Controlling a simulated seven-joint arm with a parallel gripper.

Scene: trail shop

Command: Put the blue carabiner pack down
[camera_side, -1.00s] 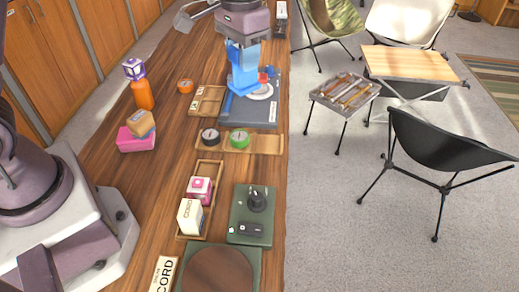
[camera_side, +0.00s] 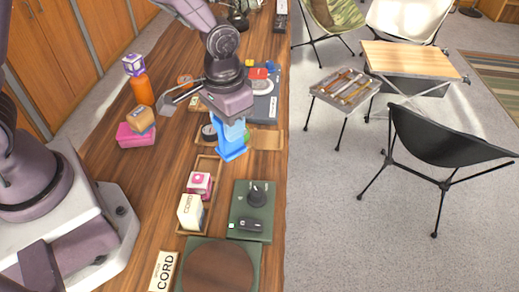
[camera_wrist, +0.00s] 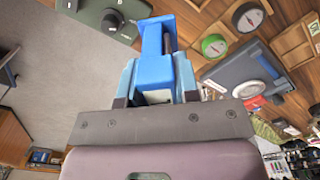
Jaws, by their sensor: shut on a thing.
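The blue carabiner pack (camera_side: 231,151) is held in my gripper (camera_side: 229,137), above the counter near the wooden tray with round tins. In the wrist view the blue pack (camera_wrist: 156,68) sits between the two light-blue fingers of my gripper (camera_wrist: 155,80), which are shut on it. In the side view my gripper and the pack partly hide the green round tin behind them. I cannot tell the exact height of the pack above the counter.
A wooden tray (camera_side: 268,140) lies behind the pack. A green panel with a black knob (camera_side: 256,195) stands front right. Orange bottle and stacked boxes (camera_side: 136,137) are at left.

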